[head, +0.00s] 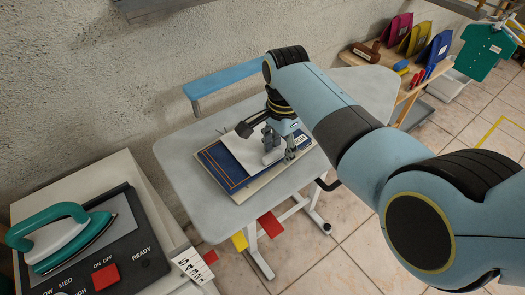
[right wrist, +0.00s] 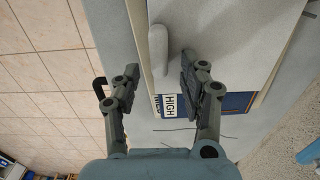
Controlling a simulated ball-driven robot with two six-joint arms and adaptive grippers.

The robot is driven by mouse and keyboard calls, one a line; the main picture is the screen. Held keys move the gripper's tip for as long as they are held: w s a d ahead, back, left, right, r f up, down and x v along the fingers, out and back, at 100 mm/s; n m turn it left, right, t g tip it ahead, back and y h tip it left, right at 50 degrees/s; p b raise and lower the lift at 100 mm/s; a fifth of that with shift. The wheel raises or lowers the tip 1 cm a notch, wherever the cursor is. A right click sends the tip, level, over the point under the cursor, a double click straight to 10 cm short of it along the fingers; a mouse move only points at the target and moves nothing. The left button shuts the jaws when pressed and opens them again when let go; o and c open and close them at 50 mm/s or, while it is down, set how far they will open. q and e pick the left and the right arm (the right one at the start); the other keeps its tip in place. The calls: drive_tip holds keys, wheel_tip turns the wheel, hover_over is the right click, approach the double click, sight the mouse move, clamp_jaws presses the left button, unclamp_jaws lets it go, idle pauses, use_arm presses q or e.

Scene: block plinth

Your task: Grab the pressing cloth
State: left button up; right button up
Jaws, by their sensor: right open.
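The pressing cloth (head: 245,148), a plain white sheet, lies over a dark blue piece with orange stitching (head: 217,168) on the table. In the right wrist view the cloth (right wrist: 222,35) looks pale grey, with a raised rounded tab (right wrist: 158,48) near its edge. My right gripper (head: 279,150) is above the cloth's right part and hides some of it. In the wrist view the gripper (right wrist: 160,68) is open, its fingers on either side of the tab with gaps showing. Whether the fingertips touch the cloth cannot be told. My left gripper is not in view.
The grey table (head: 185,150) is otherwise mostly clear. A teal iron (head: 62,238) stands on a control panel at lower left. A blue raised board (head: 222,80) stands behind. A wooden bench with colored bags (head: 397,30) is at right.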

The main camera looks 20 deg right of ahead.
drive_tip(key=shift+a, duration=0.1)
drive_tip(key=shift+c, duration=0.2)
clamp_jaws()
